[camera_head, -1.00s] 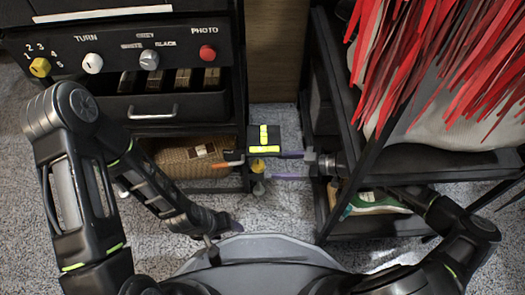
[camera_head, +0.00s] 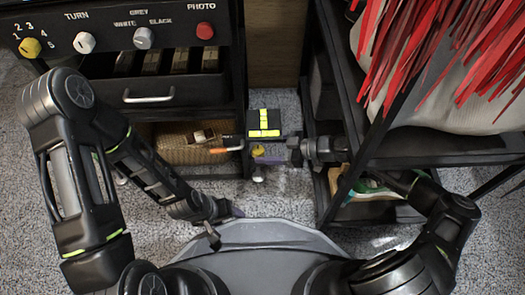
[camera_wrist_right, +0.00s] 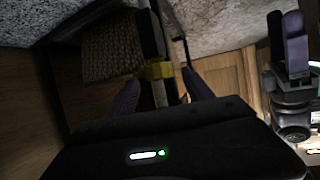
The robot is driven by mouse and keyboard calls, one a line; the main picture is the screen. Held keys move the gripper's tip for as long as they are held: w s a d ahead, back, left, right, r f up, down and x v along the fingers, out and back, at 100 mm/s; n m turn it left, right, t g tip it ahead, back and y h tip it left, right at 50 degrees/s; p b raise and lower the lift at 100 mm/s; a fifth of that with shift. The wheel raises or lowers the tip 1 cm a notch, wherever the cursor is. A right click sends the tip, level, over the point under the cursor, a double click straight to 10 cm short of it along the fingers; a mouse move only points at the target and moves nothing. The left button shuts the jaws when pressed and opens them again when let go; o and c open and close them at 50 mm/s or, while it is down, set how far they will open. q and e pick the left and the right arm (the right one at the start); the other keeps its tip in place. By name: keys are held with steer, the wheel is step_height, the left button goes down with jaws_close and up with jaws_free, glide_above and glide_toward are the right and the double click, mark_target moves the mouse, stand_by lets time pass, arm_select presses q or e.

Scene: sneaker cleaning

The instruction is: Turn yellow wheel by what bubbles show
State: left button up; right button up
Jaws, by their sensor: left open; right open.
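A yellow knob (camera_head: 30,47) sits at the upper left of a black panel, with the digits 1 to 5 around it. A second small yellow piece (camera_head: 258,150) is low on the black rack's side. It also shows in the right wrist view (camera_wrist_right: 160,71), between the purple fingers of my open right gripper (camera_wrist_right: 162,92); contact cannot be told. In the head view my right gripper (camera_head: 266,150) reaches it from the right. My left gripper (camera_head: 226,226) is open and empty, low in the middle; it also shows in the right wrist view (camera_wrist_right: 287,45). No bubbles can be made out.
The panel also has a white TURN knob (camera_head: 84,42), a grey knob (camera_head: 143,38) and a red PHOTO button (camera_head: 205,30). A black block with yellow-green strips (camera_head: 264,123) stands beyond my right gripper. A shelf rack (camera_head: 400,157) with hanging red strips (camera_head: 450,45) stands right.

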steer(key=shift+w+a+f, duration=0.15)
steer(key=shift+a+f, duration=0.1)
steer(key=shift+a, duration=0.4)
jaws_close()
